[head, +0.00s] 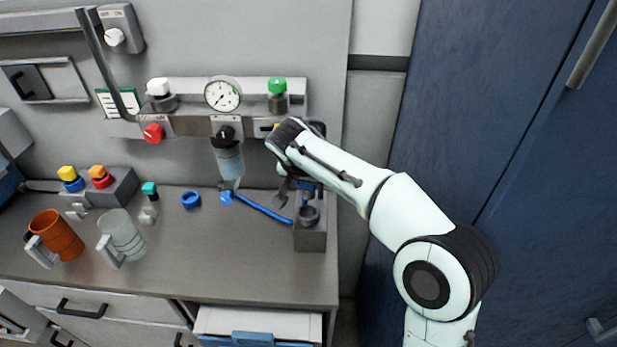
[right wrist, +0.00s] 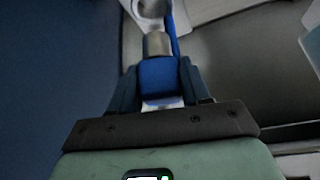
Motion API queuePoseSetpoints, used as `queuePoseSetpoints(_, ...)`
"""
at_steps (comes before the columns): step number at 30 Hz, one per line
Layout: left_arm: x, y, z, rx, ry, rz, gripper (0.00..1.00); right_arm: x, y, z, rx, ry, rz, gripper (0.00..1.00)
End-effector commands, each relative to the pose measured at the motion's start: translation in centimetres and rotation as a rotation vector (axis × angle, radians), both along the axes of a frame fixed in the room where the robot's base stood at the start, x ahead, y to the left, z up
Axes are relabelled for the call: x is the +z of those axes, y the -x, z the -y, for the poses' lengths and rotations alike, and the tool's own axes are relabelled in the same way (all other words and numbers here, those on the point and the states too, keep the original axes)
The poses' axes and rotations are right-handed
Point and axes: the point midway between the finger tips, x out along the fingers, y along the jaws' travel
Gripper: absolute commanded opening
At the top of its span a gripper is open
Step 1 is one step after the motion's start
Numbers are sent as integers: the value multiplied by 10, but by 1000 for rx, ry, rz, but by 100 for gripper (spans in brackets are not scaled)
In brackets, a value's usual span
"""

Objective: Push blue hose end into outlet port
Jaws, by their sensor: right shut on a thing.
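My right gripper (head: 303,190) is shut on the blue hose end (right wrist: 160,76), seen between its two fingers in the right wrist view. A metal tip (right wrist: 157,44) points away from the fingers. In the head view the blue hose (head: 262,209) runs along the bench from below the filter bowl toward the grey block (head: 311,238). The gripper is just above this block, which has a dark round holder (head: 309,215) on top. My arm covers the right end of the manifold, and I cannot make out the outlet port. My left gripper is out of view.
A gauge (head: 222,95), green-capped fitting (head: 277,86), red knob (head: 153,133) and filter bowl (head: 229,161) are on the wall unit. A blue cabinet (head: 500,90) is at right.

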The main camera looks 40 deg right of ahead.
Motion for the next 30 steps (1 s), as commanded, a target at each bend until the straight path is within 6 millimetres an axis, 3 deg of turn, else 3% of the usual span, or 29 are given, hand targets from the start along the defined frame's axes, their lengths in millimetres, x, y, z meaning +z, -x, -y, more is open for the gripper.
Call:
queuePoseSetpoints(10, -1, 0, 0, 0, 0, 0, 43, -1, 0, 0, 0, 0, 0, 13)
queuePoseSetpoints(30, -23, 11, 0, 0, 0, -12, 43, -28, 0, 0, 0, 0, -1, 13)
